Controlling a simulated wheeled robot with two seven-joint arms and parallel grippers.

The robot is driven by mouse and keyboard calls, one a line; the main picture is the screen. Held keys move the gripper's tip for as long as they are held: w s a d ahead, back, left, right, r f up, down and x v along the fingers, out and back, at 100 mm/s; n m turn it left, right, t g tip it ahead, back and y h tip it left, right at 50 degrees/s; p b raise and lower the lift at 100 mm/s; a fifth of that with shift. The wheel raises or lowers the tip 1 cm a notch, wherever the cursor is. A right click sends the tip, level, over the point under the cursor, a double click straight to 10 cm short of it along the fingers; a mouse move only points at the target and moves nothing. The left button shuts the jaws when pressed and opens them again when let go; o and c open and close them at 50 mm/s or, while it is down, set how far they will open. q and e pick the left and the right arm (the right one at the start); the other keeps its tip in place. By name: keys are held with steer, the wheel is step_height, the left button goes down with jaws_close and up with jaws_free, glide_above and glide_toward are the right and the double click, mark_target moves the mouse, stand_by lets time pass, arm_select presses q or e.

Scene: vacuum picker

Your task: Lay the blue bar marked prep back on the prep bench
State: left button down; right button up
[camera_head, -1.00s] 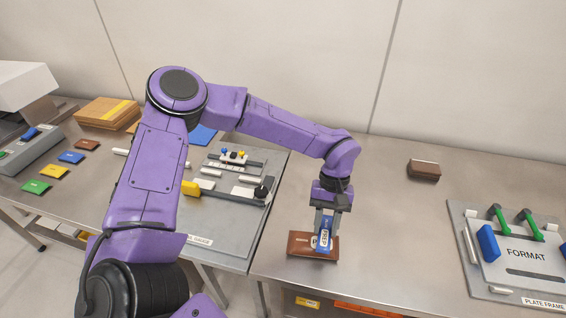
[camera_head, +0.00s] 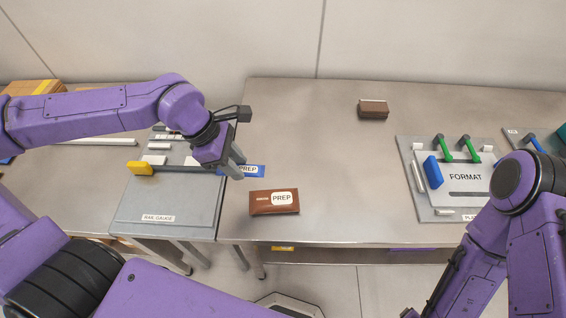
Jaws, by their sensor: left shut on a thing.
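The blue bar marked PREP (camera_head: 250,171) shows just behind a brown block marked PREP (camera_head: 274,203), near the left edge of the steel bench (camera_head: 335,180). My left gripper (camera_head: 236,168) is shut on the bar and hides its left part. The bar lies about level, with its label showing. I cannot tell whether it touches the bench or hangs a little above it. The brown block sits on the bench near the front edge. My right arm comes in at the lower right, but its gripper is out of the picture.
The grey rail gauge plate (camera_head: 170,205) with a yellow stop (camera_head: 140,168) lies left of the bench. A brown block (camera_head: 373,109) stands at the back. The FORMAT plate frame (camera_head: 465,177) with green handles is at the right. The bench middle is clear.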

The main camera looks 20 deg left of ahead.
arm_select(q)
steer(key=w+d+f+p, duration=0.1)
steer(key=w+d+f, duration=0.3)
steer(key=w, duration=0.5)
steer(key=p, duration=0.1)
glide_above(284, 166)
steer(key=a, duration=0.2)
steer(key=f, duration=0.5)
steer(key=shift+s+d+f, duration=0.25)
steer(key=shift+s+f, duration=0.05)
steer(key=shift+s, duration=0.05)
step_height(284, 166, down, 3)
steer(key=shift+w+d+f+p, duration=0.1)
steer(key=shift+p, duration=0.9)
steer(key=shift+f, duration=0.15)
steer(key=c, duration=1.2)
jaws_free()
steer(key=shift+b, duration=0.3)
steer(key=o, duration=0.4)
